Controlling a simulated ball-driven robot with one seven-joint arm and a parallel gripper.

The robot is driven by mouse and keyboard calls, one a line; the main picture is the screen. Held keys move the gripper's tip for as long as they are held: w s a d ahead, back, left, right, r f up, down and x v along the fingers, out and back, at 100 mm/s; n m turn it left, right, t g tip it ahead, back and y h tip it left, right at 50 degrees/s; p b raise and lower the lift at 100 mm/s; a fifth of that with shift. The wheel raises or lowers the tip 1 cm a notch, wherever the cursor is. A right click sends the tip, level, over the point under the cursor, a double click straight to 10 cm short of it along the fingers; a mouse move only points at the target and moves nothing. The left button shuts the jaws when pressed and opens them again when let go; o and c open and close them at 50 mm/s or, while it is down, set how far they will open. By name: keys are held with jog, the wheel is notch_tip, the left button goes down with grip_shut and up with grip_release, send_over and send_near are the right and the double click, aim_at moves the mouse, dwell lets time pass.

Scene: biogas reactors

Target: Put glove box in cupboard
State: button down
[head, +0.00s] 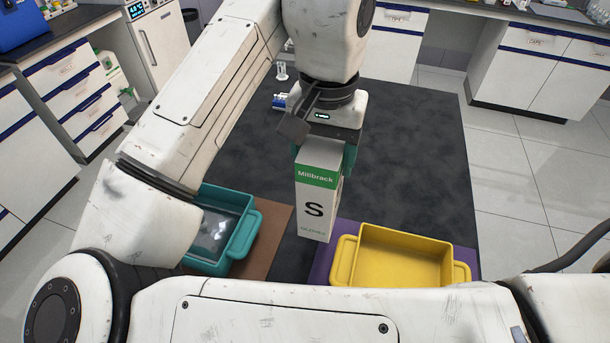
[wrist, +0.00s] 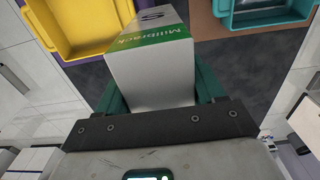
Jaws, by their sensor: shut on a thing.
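The glove box (head: 317,205) is a white carton with a green band reading "Millbrack" and a large "S". My gripper (head: 325,152) is shut on it from above and holds it upright. The wrist view shows the box (wrist: 150,65) between the green fingers of my gripper (wrist: 155,95). I cannot tell how high its bottom is above the floor. Several white cupboards with blue-edged drawers line the room, one at the left (head: 75,88) and one at the right (head: 535,60). I cannot tell which cupboard the task names.
A yellow bin (head: 400,273) on a purple mat stands just right of the box. A teal bin (head: 243,235) on a brown mat is at the left, partly behind my arm. A white appliance (head: 157,45) stands at back left.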

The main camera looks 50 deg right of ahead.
jog(key=w+f, duration=0.4)
jog(key=f, duration=0.4)
jog(key=shift+d+f, duration=0.2)
jog(key=shift+d, duration=0.2)
jog(key=shift+w+f, duration=0.1)
jog(key=shift+f, duration=0.1)
jog(key=shift+c, duration=0.6)
grip_release()
